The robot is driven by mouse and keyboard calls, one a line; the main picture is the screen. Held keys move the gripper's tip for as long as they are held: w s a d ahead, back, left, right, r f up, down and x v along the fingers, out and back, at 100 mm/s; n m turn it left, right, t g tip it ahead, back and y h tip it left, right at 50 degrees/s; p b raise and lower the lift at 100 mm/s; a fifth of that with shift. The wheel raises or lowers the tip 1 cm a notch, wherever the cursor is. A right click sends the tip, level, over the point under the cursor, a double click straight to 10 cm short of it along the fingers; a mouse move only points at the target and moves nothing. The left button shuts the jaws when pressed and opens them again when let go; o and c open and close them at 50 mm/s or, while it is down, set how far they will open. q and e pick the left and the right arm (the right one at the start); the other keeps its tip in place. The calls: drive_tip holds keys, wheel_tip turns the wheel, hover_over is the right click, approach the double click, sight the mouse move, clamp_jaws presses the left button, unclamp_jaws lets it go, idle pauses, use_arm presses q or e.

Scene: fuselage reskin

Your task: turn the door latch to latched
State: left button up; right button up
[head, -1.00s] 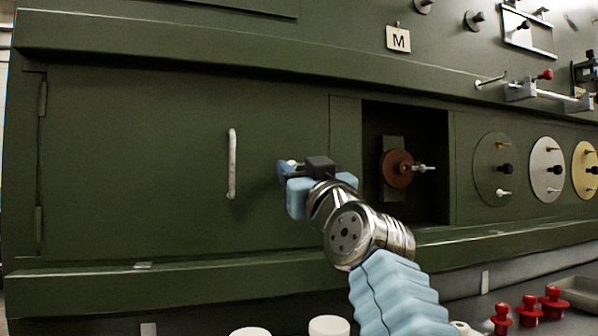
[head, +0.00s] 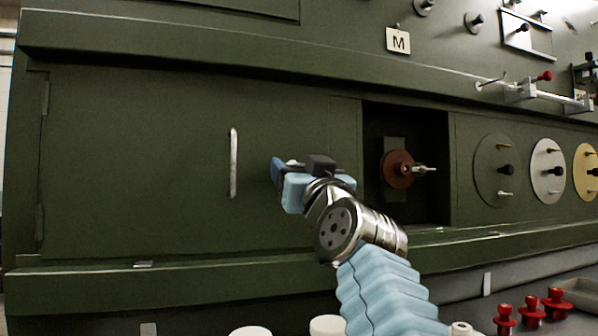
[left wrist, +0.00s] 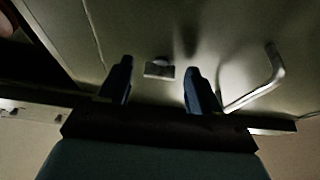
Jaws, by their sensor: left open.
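The green door (head: 140,170) is closed flat in the panel, with a pale bar handle (head: 233,162) on it. My left gripper (head: 275,172) is in front of the door's right part, to the right of the handle. In the left wrist view, a small pale latch piece (left wrist: 160,69) with a rounded knob lies on the door ahead of my open left fingers (left wrist: 156,82), between their tips and apart from both. The handle shows at the right there (left wrist: 270,80). In the head view my gripper hides most or all of the latch. My right gripper is out of view.
Right of the door is a dark recess (head: 435,130) with a brown disc (head: 397,169). Several round plates (head: 546,168) follow further right. A green ledge (head: 180,275) runs below the door. Red knobbed pieces (head: 530,310) and a grey tray (head: 580,290) are at lower right.

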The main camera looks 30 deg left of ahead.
use_arm(q)
drive_tip(key=b+v, duration=0.4)
drive_tip(key=v, duration=1)
drive_tip(key=shift+w+a, duration=0.1)
